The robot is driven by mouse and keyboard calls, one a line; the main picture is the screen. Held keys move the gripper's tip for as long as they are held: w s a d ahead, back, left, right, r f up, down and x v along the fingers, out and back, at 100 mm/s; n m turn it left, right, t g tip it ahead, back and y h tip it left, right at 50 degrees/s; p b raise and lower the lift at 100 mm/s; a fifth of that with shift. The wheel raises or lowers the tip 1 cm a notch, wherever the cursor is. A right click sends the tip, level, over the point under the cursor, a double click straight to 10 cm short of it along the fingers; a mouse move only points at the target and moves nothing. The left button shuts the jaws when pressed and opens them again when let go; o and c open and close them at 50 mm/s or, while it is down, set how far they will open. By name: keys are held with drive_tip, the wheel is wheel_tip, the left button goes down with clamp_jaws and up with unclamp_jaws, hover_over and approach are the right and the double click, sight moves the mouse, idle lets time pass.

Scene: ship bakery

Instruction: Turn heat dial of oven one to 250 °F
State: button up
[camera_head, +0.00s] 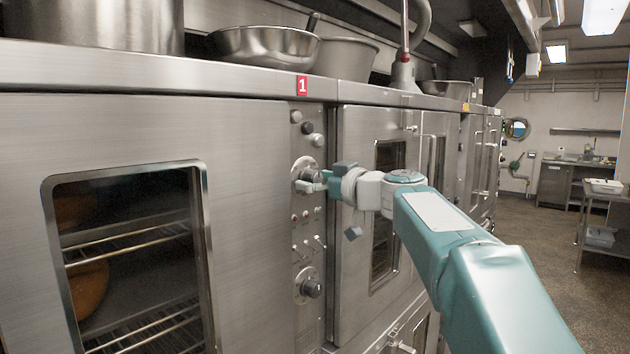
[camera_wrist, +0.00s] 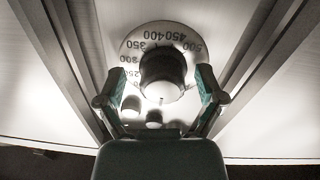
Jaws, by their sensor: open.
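Oven one is the steel oven (camera_head: 135,130) on the left, below the red tag marked 1 (camera_head: 302,85). Its heat dial (camera_head: 305,166) is the upper round knob on the control strip. My gripper (camera_head: 312,180) is at the dial. In the wrist view its open fingers (camera_wrist: 161,98) are on either side of the knob, with gaps visible. The knob's pointer cannot be made out.
A lower knob (camera_head: 311,287), small switches (camera_head: 307,243) and round buttons (camera_head: 307,127) share the control strip. A neighbouring oven door (camera_head: 352,200) is close on the right. Metal bowls (camera_head: 263,48) stand on top.

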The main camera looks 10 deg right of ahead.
drive_tip(key=shift+a, duration=0.35)
drive_tip(key=shift+c, duration=1.2)
drive_tip(key=shift+d, duration=0.25)
drive_tip(key=c, duration=0.8)
drive_tip(key=shift+s+m, duration=0.1)
drive_tip(key=shift+m, duration=0.2)
drive_tip(key=m, duration=0.6)
drive_tip(key=shift+r, duration=0.1)
drive_tip(key=m, duration=0.3)
drive_tip(key=shift+m, duration=0.3)
drive_tip(key=shift+m+g, duration=0.3)
drive_tip(key=shift+m, duration=1.4)
